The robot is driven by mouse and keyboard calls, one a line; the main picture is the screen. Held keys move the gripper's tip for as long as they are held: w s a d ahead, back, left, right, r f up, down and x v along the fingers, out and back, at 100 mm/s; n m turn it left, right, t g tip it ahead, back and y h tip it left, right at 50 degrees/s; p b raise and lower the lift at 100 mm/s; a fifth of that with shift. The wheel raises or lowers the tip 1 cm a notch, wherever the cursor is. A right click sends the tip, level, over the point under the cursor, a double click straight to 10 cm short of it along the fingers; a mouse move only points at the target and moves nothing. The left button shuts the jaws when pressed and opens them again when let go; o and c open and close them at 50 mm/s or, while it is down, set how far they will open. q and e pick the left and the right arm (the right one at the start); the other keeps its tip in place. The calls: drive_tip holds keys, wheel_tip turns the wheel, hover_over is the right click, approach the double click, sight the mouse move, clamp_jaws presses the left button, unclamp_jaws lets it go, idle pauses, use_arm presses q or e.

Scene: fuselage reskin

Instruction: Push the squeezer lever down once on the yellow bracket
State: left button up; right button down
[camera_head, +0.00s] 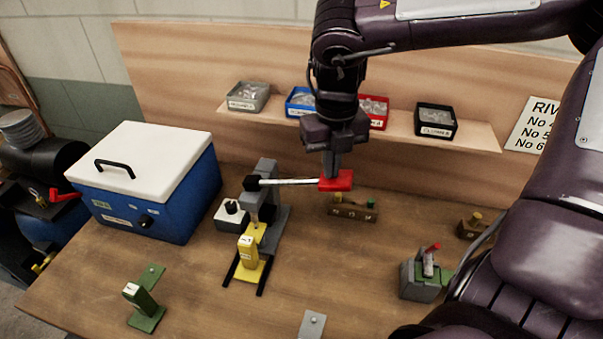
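The grey squeezer (265,195) stands on the bench left of the picture's middle. Its silver lever (290,182) sticks out to the right, about level, and ends in a red handle (336,183). The yellow bracket (249,252) stands upright at the front of the squeezer, on two black rails. My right gripper (333,172) points down at the red handle; its narrow fingers look closed together and appear to touch the handle's top. Whether they grip it or only rest on it is hard to tell. My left gripper is not in view.
A blue cooler (145,180) with white lid stands left of the squeezer. A green bracket (146,305) is at front left, a grey block with a red lever (424,275) at right. A shelf (400,129) with small bins runs behind my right gripper.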

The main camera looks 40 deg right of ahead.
drive_tip(key=shift+f+b, duration=1.15)
drive_tip(key=shift+f, duration=0.55)
wheel_tip(320, 180, up, 12)
drive_tip(key=p, duration=1)
drive_tip(key=shift+r, duration=0.15)
